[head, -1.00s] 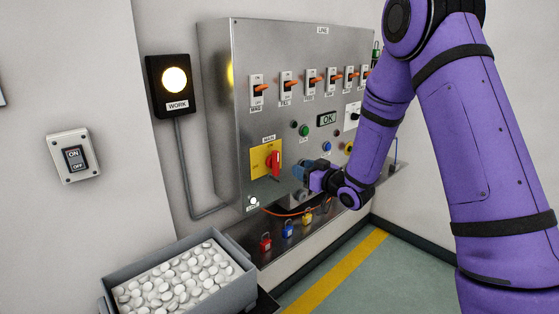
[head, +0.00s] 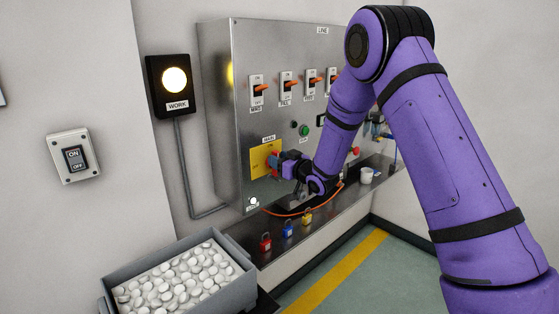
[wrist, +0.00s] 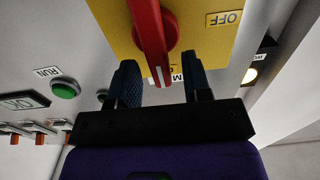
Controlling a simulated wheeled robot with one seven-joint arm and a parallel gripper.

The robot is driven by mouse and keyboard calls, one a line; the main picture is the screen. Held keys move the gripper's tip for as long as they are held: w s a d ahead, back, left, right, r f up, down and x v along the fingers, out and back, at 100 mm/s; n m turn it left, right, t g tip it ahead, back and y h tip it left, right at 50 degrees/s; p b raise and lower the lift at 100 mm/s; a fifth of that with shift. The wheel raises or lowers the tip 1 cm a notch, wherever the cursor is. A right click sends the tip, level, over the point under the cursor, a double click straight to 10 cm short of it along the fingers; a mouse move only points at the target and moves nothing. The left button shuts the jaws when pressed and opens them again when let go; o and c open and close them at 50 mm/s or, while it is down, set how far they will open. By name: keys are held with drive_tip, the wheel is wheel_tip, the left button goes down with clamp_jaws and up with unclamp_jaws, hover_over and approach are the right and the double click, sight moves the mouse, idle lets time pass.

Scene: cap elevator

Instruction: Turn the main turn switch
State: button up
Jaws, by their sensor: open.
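The main turn switch is a red handle (wrist: 149,42) on a yellow plate (head: 259,163), low on the left side of the metal panel. In the head view my gripper (head: 275,162) covers most of the red handle. In the wrist view my gripper (wrist: 162,80) is open, with one dark blue finger on each side of the handle's end. A gap shows between the handle and each finger. The handle's white-marked end points toward the gripper's palm.
Breaker switches with orange levers (head: 285,86) line the upper panel. A green button (head: 304,130) sits right of the switch. A grey bin (head: 240,289) of white caps stands at the lower left. A lit WORK lamp (head: 175,80) is at left.

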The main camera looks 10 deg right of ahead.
clamp_jaws()
